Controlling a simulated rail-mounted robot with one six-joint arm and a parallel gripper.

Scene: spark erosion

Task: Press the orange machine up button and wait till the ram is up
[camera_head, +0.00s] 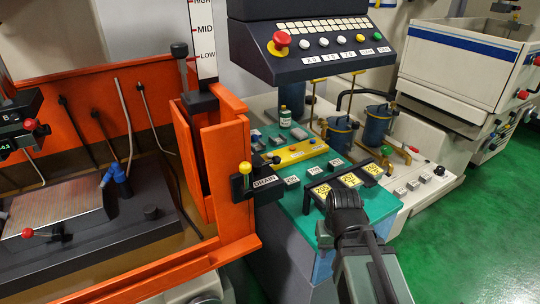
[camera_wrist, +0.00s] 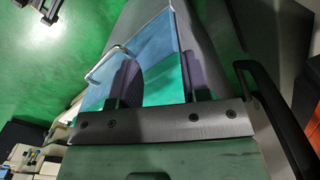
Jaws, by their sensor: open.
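The orange machine (camera_head: 225,170) stands at the left with its orange tank walls. A dark control panel (camera_head: 320,65) hangs at the top middle. I cannot tell which button is the up button, and the ram is not clearly identifiable. My gripper (camera_head: 345,203) is low at the front edge of the green bench, well below the panel. In the wrist view my gripper (camera_wrist: 160,80) is open, with its two dark fingers apart and nothing between them.
The green bench top (camera_head: 300,195) holds labelled blocks (camera_head: 350,180), a yellow plate (camera_head: 300,153) and a small green bottle (camera_head: 285,117). Blue pots (camera_head: 340,132) stand behind. Green floor (camera_head: 470,220) is clear at right.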

